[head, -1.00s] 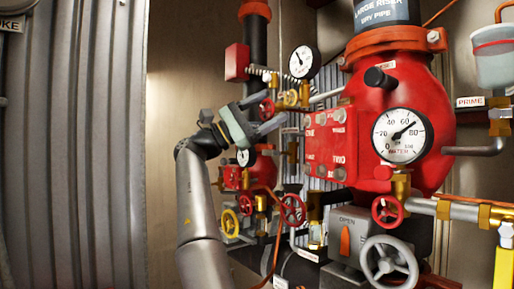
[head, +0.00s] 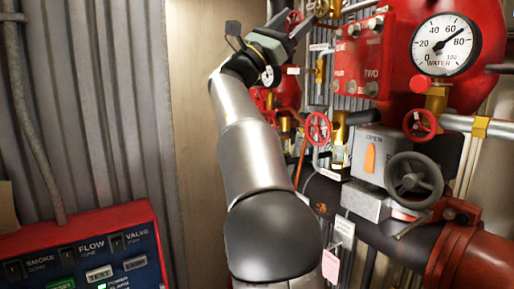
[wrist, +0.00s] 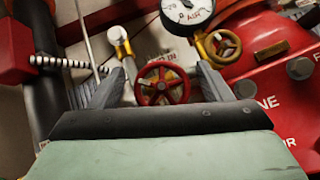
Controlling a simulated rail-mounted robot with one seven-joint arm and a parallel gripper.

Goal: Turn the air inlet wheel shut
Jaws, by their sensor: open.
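A red spoked handwheel (wrist: 162,83) shows in the wrist view, in front of a partly covered label that seems to end in "IN". It fits the air inlet wheel. My gripper (wrist: 161,73) is open, with one finger on each side of the wheel in this view. I cannot tell whether the fingers touch it or how far off it is. In the head view my gripper (head: 293,30) is at the top, close to a small red wheel (head: 293,18) that looks like the same one.
A brass wheel (wrist: 223,45) and the air gauge (wrist: 188,10) sit close by on the right. A dark pipe (wrist: 43,75) stands at left. Lower down are another red wheel (head: 318,128) and a grey wheel (head: 413,180). An alarm panel (head: 90,255) is at lower left.

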